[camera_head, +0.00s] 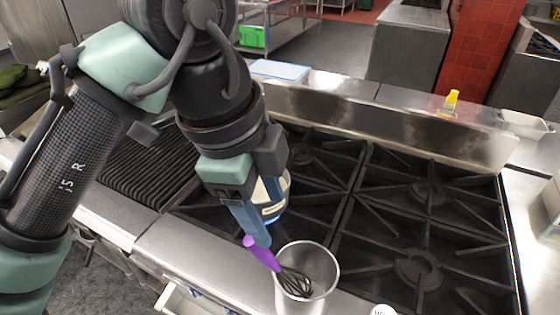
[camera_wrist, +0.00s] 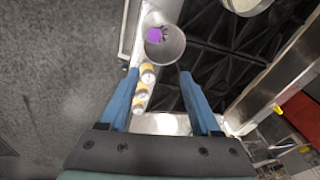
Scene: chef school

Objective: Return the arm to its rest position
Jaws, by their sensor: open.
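My gripper (camera_head: 258,236) has blue fingers and hangs over the front edge of the stove. In the wrist view the fingers of my gripper (camera_wrist: 160,78) are spread apart, with nothing held between them. A whisk with a purple handle (camera_head: 262,254) leans in a metal pot (camera_head: 318,262), its wire end inside. In the head view the fingertips are close to the top of the handle; whether they touch is unclear. In the wrist view the purple handle end (camera_wrist: 155,35) and the pot (camera_wrist: 178,48) lie beyond the fingertips.
A stove with black grates (camera_head: 420,190) spreads under and right of the arm. A yellow-topped bottle (camera_head: 450,101) stands on the back ledge. Yellow-banded containers (camera_wrist: 142,93) show in the wrist view.

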